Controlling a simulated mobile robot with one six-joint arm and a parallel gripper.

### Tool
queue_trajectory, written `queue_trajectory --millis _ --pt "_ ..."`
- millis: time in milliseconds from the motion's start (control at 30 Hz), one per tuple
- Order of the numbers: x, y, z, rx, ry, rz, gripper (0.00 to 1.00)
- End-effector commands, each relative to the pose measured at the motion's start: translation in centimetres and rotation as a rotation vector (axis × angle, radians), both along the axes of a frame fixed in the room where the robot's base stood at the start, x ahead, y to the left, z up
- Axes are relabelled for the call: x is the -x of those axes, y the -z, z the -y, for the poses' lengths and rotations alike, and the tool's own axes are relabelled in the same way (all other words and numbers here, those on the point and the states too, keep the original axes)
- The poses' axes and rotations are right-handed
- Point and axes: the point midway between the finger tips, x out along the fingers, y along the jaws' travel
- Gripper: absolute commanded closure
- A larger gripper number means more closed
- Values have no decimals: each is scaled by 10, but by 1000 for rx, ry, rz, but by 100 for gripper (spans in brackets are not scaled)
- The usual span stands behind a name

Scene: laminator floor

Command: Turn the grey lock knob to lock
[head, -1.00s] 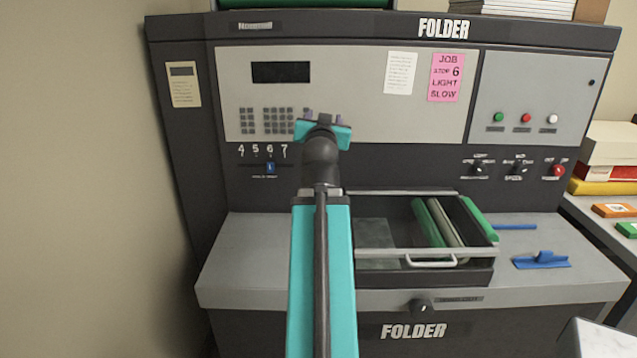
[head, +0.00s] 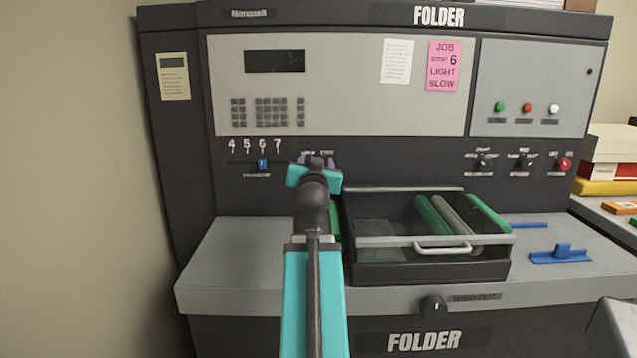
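My gripper (head: 318,161) is in front of the dark lower panel of the folder, just right of the 4-5-6-7 slider. Its two fingertips stand apart, with a small greyish shape between them that may be the grey lock knob. Small white lettering shows just above the fingertips, too small to read surely. The gripper and wrist cover most of this spot, so I cannot see the knob's pointer or whether the fingers touch it.
The blue slider (head: 262,164) stands at 6, close left of my gripper. An open-topped tray (head: 430,270) with green rollers juts out below right. Several small knobs and a red knob (head: 564,164) sit farther right. A blue part (head: 560,255) lies on the grey ledge (head: 240,265).

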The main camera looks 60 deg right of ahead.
Motion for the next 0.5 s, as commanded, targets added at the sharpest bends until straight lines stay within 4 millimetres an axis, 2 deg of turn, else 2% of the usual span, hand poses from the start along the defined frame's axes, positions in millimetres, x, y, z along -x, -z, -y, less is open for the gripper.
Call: queue_trajectory --millis 33,200,333,500 --pt "0 18 0 0 0 0 49" --pt "0 43 0 0 1 0 49" --pt "1 53 0 0 1 0 49" --pt "1 57 1 0 1 0 49"
